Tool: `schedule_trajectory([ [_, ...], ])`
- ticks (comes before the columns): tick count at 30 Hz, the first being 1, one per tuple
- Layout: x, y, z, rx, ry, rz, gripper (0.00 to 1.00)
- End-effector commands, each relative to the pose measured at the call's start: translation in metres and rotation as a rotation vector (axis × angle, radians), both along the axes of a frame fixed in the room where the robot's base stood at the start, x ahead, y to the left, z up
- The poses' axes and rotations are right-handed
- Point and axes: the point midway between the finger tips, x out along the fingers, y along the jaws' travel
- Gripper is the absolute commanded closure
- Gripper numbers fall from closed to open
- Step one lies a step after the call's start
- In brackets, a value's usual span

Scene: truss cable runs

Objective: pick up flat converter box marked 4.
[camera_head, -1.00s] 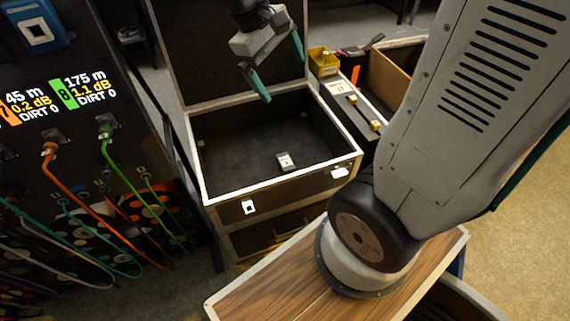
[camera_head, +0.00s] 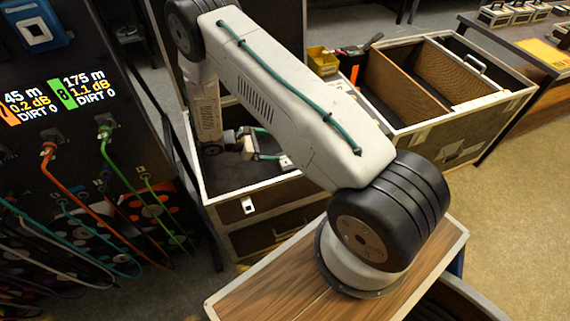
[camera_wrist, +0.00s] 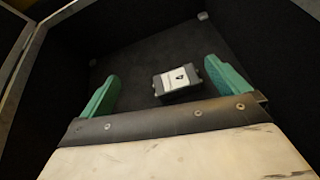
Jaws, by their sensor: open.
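The flat converter box marked 4 (camera_wrist: 177,82) lies on the dark floor of the open case, its white label facing up. In the head view a small part of the box (camera_head: 286,161) shows just beyond my gripper, partly hidden by my arm. My gripper (camera_head: 268,145) is low inside the case. In the wrist view my gripper (camera_wrist: 165,85) is open, its two green fingers wide apart. The box sits between the lines of the fingers, nearer the right finger, and a little ahead of them. Nothing is held.
The open case (camera_head: 275,196) has raised walls around the box. A patch panel with hanging cables (camera_head: 105,150) stands at the left. A yellow bin (camera_head: 322,60) and a second, divided case (camera_head: 440,130) stand to the right.

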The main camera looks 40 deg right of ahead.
Motion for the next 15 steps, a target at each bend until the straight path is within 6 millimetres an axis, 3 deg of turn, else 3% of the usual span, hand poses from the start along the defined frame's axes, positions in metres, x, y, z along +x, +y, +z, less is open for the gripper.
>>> schedule_trajectory([
  [1, -0.006, -0.001, -0.024, -0.007, 0.034, 0.028, 0.00],
  [6, -0.015, -0.005, -0.067, -0.021, 0.095, 0.090, 0.00],
  [15, -0.025, -0.026, -0.087, -0.024, 0.113, 0.107, 0.00],
])
